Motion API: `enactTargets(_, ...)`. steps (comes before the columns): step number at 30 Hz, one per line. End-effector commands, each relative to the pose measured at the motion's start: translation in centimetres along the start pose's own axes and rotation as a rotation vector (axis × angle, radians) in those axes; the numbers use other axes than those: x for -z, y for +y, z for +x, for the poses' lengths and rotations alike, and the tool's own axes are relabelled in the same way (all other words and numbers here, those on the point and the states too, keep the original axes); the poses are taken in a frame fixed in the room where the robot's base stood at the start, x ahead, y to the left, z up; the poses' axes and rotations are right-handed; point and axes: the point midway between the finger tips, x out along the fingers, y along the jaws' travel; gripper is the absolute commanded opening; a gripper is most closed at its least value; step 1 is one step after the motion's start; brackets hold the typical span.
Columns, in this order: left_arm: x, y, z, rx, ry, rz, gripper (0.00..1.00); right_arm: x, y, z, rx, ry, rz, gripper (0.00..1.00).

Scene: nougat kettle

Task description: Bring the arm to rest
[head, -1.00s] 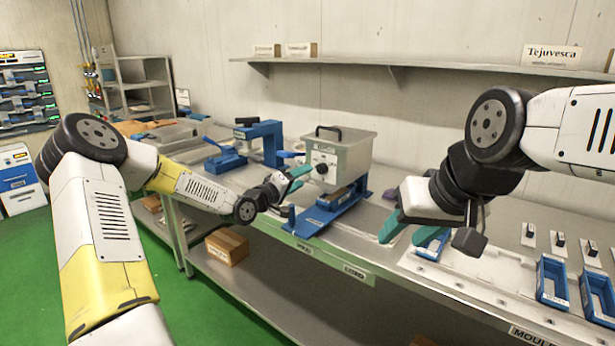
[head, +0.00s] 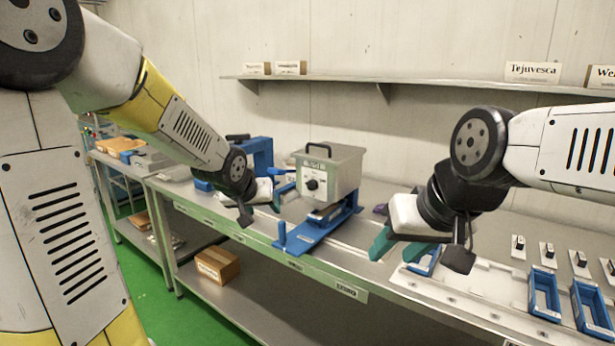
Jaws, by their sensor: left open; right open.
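The nougat kettle, a grey box-like vessel (head: 342,174) with a black handle and a front knob, stands on a blue stand (head: 312,232) on the steel bench. My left arm comes in high from the left. My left gripper (head: 282,190) is open just left of the kettle, its teal fingers towards it; whether they touch it I cannot tell. My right gripper (head: 394,252) is open to the right of the kettle, above the bench and clear of the kettle. I see nothing held in either gripper.
Blue moulds (head: 545,294) lie at the right of the bench, with small black-and-white pieces (head: 548,252) behind them. A blue frame (head: 262,152) stands behind my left gripper. A wall shelf (head: 430,86) runs above. A cardboard box (head: 217,265) sits on the lower shelf.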

Motion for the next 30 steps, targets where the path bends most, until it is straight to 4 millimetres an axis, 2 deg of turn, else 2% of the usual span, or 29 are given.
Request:
enactTargets(1, -0.5, -0.3, -2.7, 0.036, -0.010, 0.018, 0.54, 0.0, 0.0, 0.0, 0.000, 0.000, 0.000, 0.45)
enactTargets(6, -4.2, -1.4, -10.6, 0.104, -0.084, 0.031, 0.54, 0.0, 0.0, 0.0, 0.000, 0.000, 0.000, 0.45)
enactTargets(9, -7.2, -1.4, -14.7, 0.095, -0.130, 0.025, 0.54, 0.0, 0.0, 0.0, 0.000, 0.000, 0.000, 0.45)
enactTargets(13, -10.7, -1.0, -18.6, 0.047, -0.179, 0.013, 0.54, 0.0, 0.0, 0.0, 0.000, 0.000, 0.000, 0.45)
enactTargets(15, -12.2, -0.6, -19.9, 0.017, -0.200, 0.010, 0.54, 0.0, 0.0, 0.0, 0.000, 0.000, 0.000, 0.45)
enactTargets(19, -13.8, -0.2, -21.2, -0.020, -0.222, 0.010, 0.54, 0.0, 0.0, 0.0, 0.000, 0.000, 0.000, 0.45)
enactTargets(30, -14.2, -0.1, -21.5, -0.028, -0.230, 0.011, 0.54, 0.0, 0.0, 0.0, 0.000, 0.000, 0.000, 0.45)
